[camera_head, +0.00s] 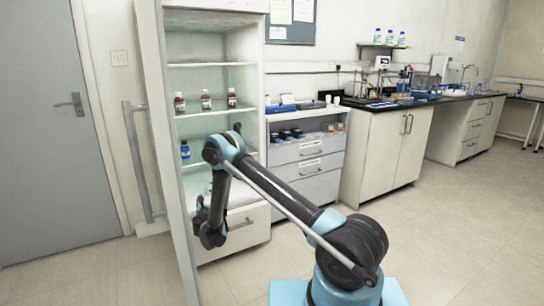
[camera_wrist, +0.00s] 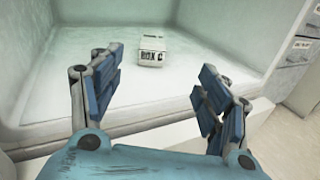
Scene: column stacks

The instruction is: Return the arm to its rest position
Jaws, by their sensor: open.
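My gripper (camera_wrist: 160,92) shows in the wrist view with its two blue-padded fingers spread wide apart and nothing between them. In the head view my arm reaches out from its base and bends down at the open cabinet, with my gripper (camera_head: 205,210) low in front of the cabinet's lower part. A small white box marked "BOX C" (camera_wrist: 152,50) lies on the cabinet's pale shelf, beyond the fingertips and apart from them.
The cabinet (camera_head: 212,88) holds several brown bottles (camera_head: 206,100) and a blue bottle (camera_head: 185,150). A grey drawer unit (camera_head: 307,165) stands to its right, then lab benches (camera_head: 385,150). A grey door (camera_head: 45,130) is at left. The floor at right (camera_head: 455,215) is clear.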

